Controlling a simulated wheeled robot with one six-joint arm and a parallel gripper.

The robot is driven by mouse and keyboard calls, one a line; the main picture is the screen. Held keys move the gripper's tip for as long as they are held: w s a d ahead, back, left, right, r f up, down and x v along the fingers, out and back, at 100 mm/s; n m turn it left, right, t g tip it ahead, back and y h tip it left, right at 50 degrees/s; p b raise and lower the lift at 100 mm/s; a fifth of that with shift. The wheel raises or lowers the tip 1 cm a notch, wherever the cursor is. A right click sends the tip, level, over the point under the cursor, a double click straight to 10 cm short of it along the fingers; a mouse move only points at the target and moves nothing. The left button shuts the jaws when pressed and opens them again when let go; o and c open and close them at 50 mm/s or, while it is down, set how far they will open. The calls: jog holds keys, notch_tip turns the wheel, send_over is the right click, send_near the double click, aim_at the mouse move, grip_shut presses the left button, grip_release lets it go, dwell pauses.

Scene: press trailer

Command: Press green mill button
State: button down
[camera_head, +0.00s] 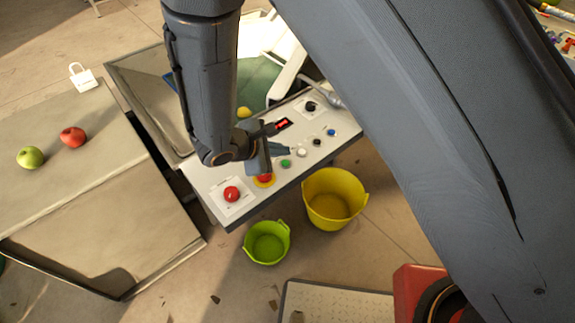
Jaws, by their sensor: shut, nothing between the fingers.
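The green button (286,163) sits on the light control panel (250,207), in a row with other buttons. My gripper (288,149) is shut and empty, with its tips over the panel. In the picture the tips show just above the green button and left of a white button (301,152). I cannot tell how high the tips are over the panel or whether they touch it. The green button is in plain view. My wrist hides part of the panel behind it.
A red button with a yellow ring (264,181) is close below my gripper. A larger red button (231,194), a black button (317,142), a blue button (331,132) and a black knob (311,106) share the panel. Yellow (335,205) and green (267,247) buckets stand below.

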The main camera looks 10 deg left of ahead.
jog(key=shift+f+b, duration=0.5)
jog(key=shift+f, duration=0.45)
jog(key=shift+f, duration=0.15)
dwell(1.2)
jog(key=shift+f+b, duration=0.25)
jog(key=shift+b, duration=0.25)
jog(key=shift+f+b, duration=0.35)
dwell(0.5)
jog(key=shift+r, duration=0.15)
jog(key=shift+r+p, duration=0.4)
jog(key=shift+r, duration=0.25)
notch_tip(320, 180, up, 5)
jog(key=p, duration=0.2)
jog(key=shift+p, duration=0.4)
